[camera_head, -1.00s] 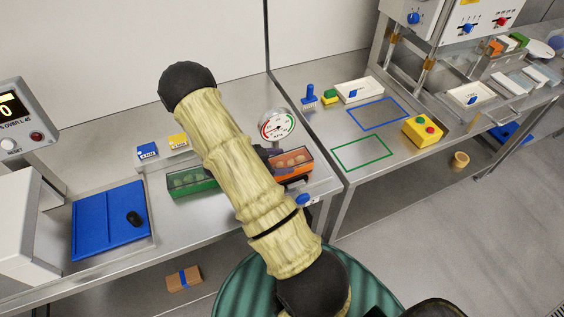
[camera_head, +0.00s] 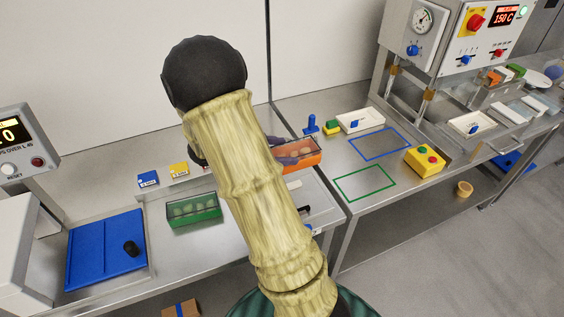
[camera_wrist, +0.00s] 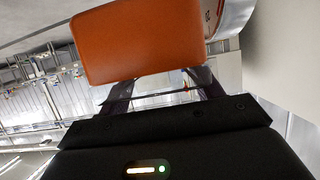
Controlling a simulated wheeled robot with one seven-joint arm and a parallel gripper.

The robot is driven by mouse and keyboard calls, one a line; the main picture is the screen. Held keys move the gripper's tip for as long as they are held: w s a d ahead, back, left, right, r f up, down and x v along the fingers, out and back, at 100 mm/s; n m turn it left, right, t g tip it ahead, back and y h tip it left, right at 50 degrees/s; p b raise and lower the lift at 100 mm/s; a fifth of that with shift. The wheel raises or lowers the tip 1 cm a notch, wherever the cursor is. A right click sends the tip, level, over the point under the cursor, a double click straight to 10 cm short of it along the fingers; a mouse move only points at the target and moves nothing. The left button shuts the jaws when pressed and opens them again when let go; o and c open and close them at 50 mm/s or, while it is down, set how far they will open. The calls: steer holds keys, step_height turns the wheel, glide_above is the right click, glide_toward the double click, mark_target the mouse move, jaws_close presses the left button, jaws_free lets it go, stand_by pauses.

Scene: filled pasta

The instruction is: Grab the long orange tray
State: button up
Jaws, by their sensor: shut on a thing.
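In the wrist view one orange face of the tray (camera_wrist: 138,42) fills the space beyond the fingers. My gripper (camera_wrist: 160,90) is shut on the tray; in the head view (camera_head: 285,152) it is dark and partly hidden by my arm. The tray appears raised above the steel table.
A blue board (camera_head: 105,248) lies further left. Blue (camera_head: 148,179) and yellow (camera_head: 180,169) blocks stand behind. On the right table are blue (camera_head: 380,143) and green (camera_head: 365,183) outlines and a yellow button box (camera_head: 425,160).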

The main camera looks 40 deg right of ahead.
steer(key=shift+r, duration=0.25)
stand_by(0.4)
